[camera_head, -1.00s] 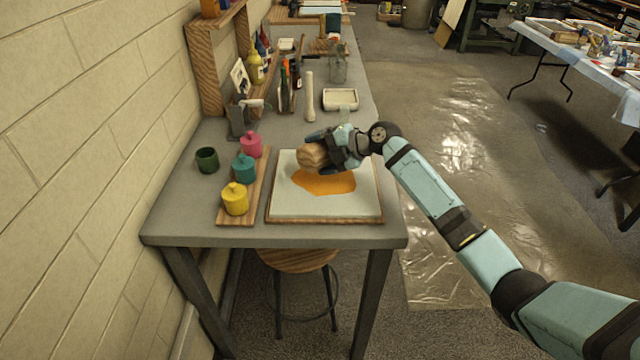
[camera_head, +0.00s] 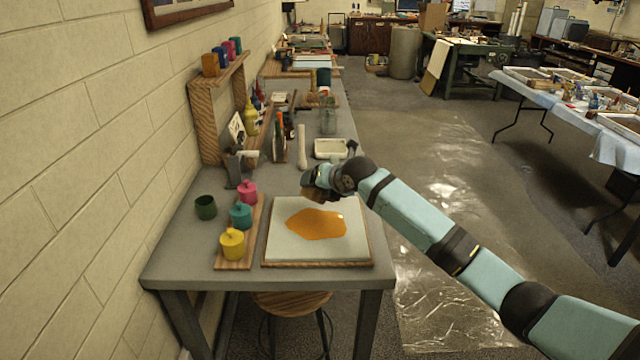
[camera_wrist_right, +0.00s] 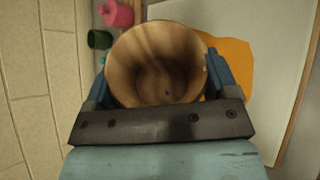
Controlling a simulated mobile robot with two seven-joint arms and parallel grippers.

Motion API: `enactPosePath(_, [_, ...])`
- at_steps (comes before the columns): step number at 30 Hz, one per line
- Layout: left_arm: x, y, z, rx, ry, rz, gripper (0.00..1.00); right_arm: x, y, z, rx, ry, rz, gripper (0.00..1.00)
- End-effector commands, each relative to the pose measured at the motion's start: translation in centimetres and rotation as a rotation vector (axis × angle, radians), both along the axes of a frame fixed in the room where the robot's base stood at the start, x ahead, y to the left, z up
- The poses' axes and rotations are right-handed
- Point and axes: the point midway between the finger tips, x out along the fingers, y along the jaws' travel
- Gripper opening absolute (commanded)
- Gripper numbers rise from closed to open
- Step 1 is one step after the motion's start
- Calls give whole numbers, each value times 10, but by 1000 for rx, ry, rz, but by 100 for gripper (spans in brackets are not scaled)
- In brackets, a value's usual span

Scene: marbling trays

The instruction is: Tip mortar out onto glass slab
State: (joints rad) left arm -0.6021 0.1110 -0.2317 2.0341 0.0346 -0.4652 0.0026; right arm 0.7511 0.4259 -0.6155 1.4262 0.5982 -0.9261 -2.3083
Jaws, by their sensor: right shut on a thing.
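The wooden mortar (camera_wrist_right: 160,65) is in my right gripper (camera_wrist_right: 165,85), between its blue fingers. Its open mouth faces the wrist camera, and the inside looks bare apart from a tiny dark speck. In the head view, my right gripper (camera_head: 322,184) hides most of the mortar (camera_head: 313,196) over the far edge of the glass slab. The glass slab (camera_head: 350,250) is pale with a wooden edge and lies flat on the table. A flat orange patch of powder (camera_head: 316,224) lies on its middle. My left gripper is not in view.
Left of the slab, yellow (camera_head: 232,244), teal (camera_head: 240,216) and pink (camera_head: 247,192) lidded jars stand on a wooden board. A green cup (camera_head: 205,207) stands beside them. Behind are a pale pestle (camera_head: 302,147) and a white dish (camera_head: 331,148). A wall is at left.

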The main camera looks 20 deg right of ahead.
Motion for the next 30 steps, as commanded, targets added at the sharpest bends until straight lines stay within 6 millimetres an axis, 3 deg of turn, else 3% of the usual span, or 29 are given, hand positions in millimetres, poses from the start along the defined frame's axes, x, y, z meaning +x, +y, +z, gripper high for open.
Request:
enactPosePath(1, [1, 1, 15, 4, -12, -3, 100, 0, 0, 15, -71, -41, 2, 52])
enactPosePath(4, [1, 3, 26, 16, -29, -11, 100, -2, 3, 21, -206, -116, 3, 52])
enactPosePath(13, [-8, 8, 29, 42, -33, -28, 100, -4, 8, 34, -515, -289, 2, 52])
enactPosePath(30, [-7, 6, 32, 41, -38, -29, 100, -5, 9, 36, -605, -339, -1, 52])
